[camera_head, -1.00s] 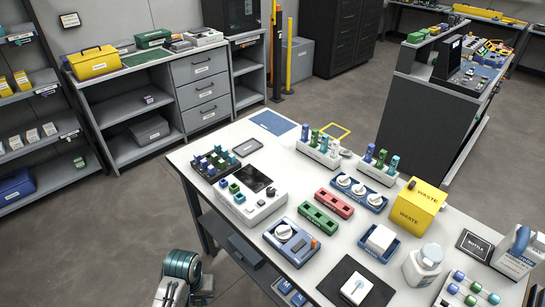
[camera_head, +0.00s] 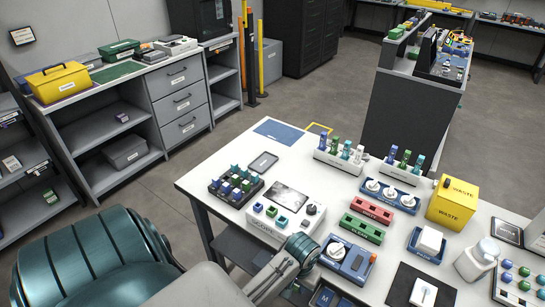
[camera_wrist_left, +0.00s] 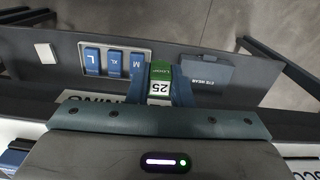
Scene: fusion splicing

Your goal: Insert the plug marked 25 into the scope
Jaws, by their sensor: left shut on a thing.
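The plug marked 25 (camera_wrist_left: 160,87) shows in the left wrist view with a white label and a green end. My left gripper (camera_wrist_left: 160,97) is shut on it, a finger on each side. In the head view the left gripper (camera_head: 301,246) is near the front right corner of the scope (camera_head: 262,227), and the plug cannot be made out there. My right gripper is not in view.
A dark rack of plugs (camera_head: 236,188) stands left of the scope. A blue device with a white dial (camera_head: 347,261) stands right of the gripper. Green (camera_head: 361,228) and red (camera_head: 372,209) holders lie behind it. Below the table edge are blue pieces marked L, XL and M (camera_wrist_left: 115,62).

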